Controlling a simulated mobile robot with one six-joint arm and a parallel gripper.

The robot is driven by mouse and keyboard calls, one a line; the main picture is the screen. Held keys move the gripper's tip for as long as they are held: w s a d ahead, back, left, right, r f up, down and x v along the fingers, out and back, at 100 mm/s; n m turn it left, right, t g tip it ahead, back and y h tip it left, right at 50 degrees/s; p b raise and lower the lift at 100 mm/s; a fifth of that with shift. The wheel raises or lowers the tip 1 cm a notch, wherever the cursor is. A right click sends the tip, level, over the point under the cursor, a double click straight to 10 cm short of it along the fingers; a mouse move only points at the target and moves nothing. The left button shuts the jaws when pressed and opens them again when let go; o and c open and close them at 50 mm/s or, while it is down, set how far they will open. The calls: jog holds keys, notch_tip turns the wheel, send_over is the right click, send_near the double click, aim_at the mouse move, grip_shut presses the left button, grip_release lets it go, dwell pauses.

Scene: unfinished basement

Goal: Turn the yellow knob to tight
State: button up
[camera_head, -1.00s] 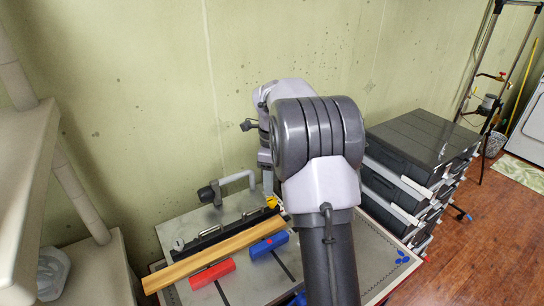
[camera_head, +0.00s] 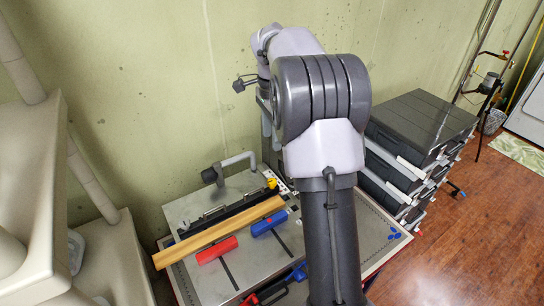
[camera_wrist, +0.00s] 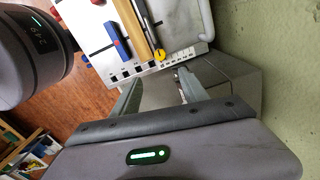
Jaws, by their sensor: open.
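The yellow knob (camera_head: 272,184) sits at the right end of the dark rail on the workbench top. It also shows in the wrist view (camera_wrist: 160,55), beside a white strip with black squares (camera_wrist: 135,68). My gripper (camera_wrist: 160,72) is open and empty. In the wrist view its two fingers point toward the bench edge, and the knob shows just beyond the gap between them, not touched. In the head view my arm hides most of the gripper. I cannot read the knob's setting.
A wooden bar (camera_head: 220,232), a red block (camera_head: 216,250) and a blue block (camera_head: 269,222) lie on the bench. A grey bent handle (camera_head: 236,160) stands behind. Stacked black cases (camera_head: 420,130) stand at right, a beige shelf (camera_head: 30,190) at left, a green wall behind.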

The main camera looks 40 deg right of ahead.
jog(key=n+p, duration=0.2)
jog(key=n, duration=0.5)
jog(key=n+b, duration=0.3)
jog(key=b, duration=0.1)
send_near(272, 181)
notch_tip(272, 181, down, 9)
jog(key=shift+r, duration=0.1)
jog(key=shift+c, duration=0.4)
